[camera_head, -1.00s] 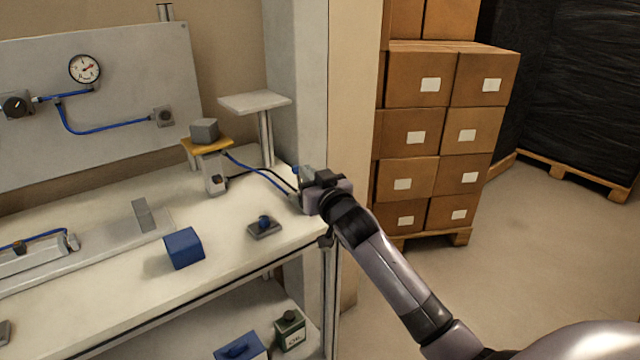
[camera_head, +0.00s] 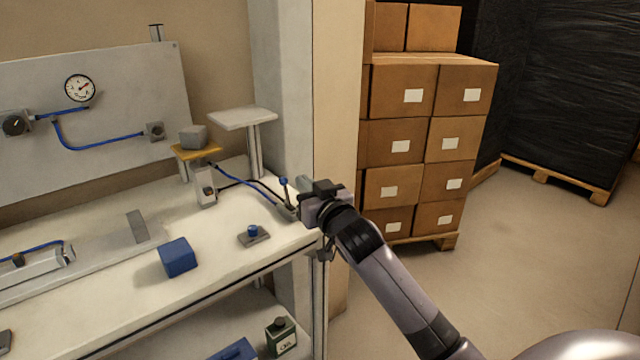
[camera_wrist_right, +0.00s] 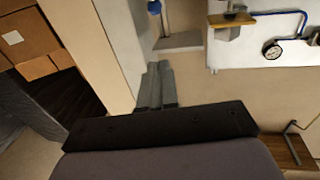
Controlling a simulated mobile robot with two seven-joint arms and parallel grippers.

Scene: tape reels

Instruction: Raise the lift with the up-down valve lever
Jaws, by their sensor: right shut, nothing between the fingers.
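The valve lever, a thin stick with a blue knob (camera_head: 283,181), stands on a grey base (camera_head: 287,213) at the bench's right end. The lift has a yellow platform (camera_head: 197,153), carrying a grey block (camera_head: 193,136), above a grey cylinder (camera_head: 205,189). My left gripper is out of view.
A white raised plate (camera_head: 242,118) stands on a post behind the lift. A blue block (camera_head: 178,257) and a small blue-knobbed fitting (camera_head: 252,236) lie on the bench. A pillar (camera_head: 282,90) rises beside the gripper. Stacked cartons (camera_head: 403,90) stand on the right.

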